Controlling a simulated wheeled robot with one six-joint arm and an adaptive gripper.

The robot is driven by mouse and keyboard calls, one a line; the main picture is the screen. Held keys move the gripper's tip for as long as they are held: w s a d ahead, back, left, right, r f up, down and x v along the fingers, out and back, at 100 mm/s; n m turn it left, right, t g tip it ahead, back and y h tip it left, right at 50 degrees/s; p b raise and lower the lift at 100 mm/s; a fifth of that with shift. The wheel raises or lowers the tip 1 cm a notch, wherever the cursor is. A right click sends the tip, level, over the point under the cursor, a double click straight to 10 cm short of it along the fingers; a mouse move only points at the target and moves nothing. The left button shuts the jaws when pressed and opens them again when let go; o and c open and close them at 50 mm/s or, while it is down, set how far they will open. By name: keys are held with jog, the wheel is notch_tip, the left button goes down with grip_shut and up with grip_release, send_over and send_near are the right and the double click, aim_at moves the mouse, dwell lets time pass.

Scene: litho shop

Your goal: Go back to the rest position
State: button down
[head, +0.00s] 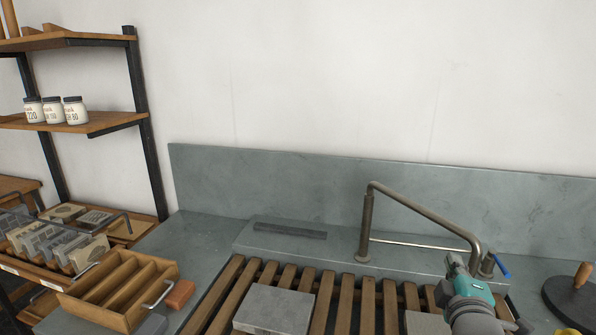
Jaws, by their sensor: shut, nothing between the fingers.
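Part of my arm, grey with teal joint caps, shows at the lower right in the head view, in front of the slatted rack and the bent metal pipe. The fingers of my gripper cannot be made out in this view. The slatted wooden rack (345,303) lies over the grey sink counter. A grey stone slab (274,309) rests on the slats at the lower middle. Another grey stone (427,323) shows partly at the bottom edge, left of my arm.
A bent metal pipe (420,211) rises from the back ledge, close to my arm. A dark bar (290,230) lies on the ledge. A wooden divided tray (122,288) and a reddish block (180,294) are at left. Shelves hold jars (75,110). A dark disc (575,302) is at right.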

jog(key=s+a+f+m+y, duration=0.2)
jog(key=s+a+f, duration=0.3)
jog(key=s+f, duration=0.45)
jog(key=s+a+f+m+y, duration=0.2)
jog(key=s+a+f, duration=0.35)
jog(key=f, duration=0.75)
jog(key=s+a+f+m+y, duration=0.1)
jog(key=s+m, duration=0.1)
jog(key=s, duration=0.7)
jog(key=s+a+f+m+g, duration=0.1)
jog(key=s+a+m, duration=0.1)
jog(key=s, duration=0.7)
jog(key=s+a+f+m+y, duration=0.1)
jog(key=s+m, duration=0.2)
jog(key=s, duration=0.6)
jog(key=shift+s+a+f+y, duration=0.15)
jog(key=shift+s+f+y, duration=0.1)
jog(key=shift+s+y, duration=0.1)
